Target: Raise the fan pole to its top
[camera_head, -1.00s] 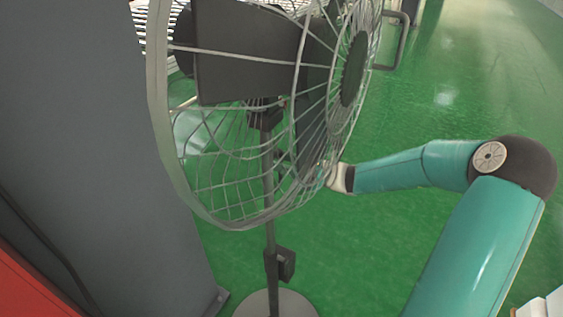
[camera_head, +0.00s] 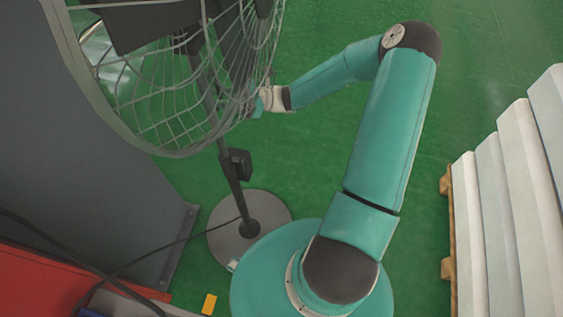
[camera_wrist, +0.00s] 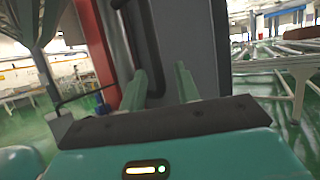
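The standing fan shows at the upper left in the head view, with a wire cage (camera_head: 165,110) and a dark pole (camera_head: 232,180) rising from a round grey base (camera_head: 222,238). A small black clamp block (camera_head: 241,164) sits on the pole below the cage. My gripper (camera_head: 256,104) is close to the pole, above the clamp block, and its fingertips are partly hidden by the cage. In the wrist view my gripper's two green fingers (camera_wrist: 163,84) stand apart. A black tube shows between and behind them, but I cannot tell whether it is the pole.
A dark grey cabinet (camera_head: 95,180) stands close on the left. White mattress-like slabs (camera_head: 505,200) stand on a wooden pallet at the right. A black cable (camera_head: 150,262) runs by the base. Green floor is clear behind my arm.

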